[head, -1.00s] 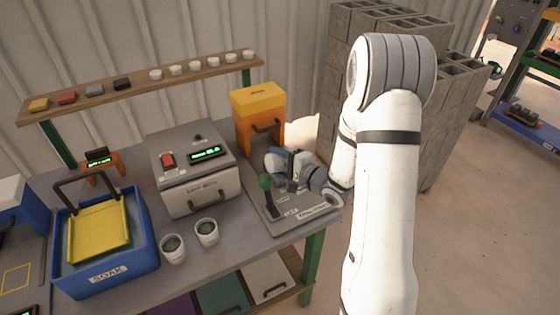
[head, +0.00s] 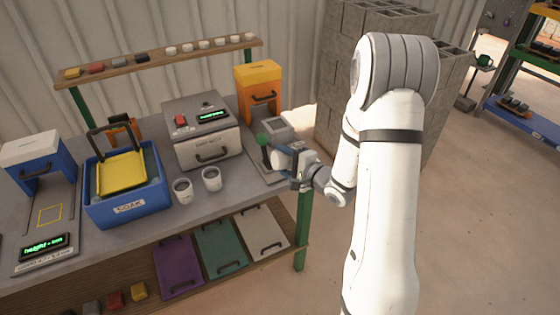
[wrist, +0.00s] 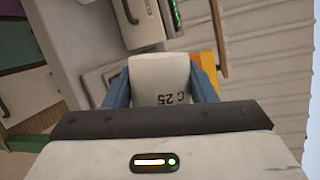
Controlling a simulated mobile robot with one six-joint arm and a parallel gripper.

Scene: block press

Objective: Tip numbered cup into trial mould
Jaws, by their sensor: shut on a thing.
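My gripper (head: 291,162) is shut on a pale cup (head: 279,159) in front of the bench's right end. In the wrist view the cup (wrist: 160,78) sits between the blue fingers and reads "C 25". The cup looks tipped onto its side; its mouth and contents are hidden. Behind it on the bench is a plate with a green-knobbed lever (head: 263,139). A grey square-framed part (head: 275,126) shows there; I cannot tell if it is the trial mould. The cup and gripper hide part of this plate.
Two grey cups, one (head: 183,191) left and one (head: 211,179) right, stand on the bench before a grey machine (head: 203,142) with a green display. A blue soak tub (head: 126,208) is further left. Concrete blocks (head: 345,75) stand behind my arm.

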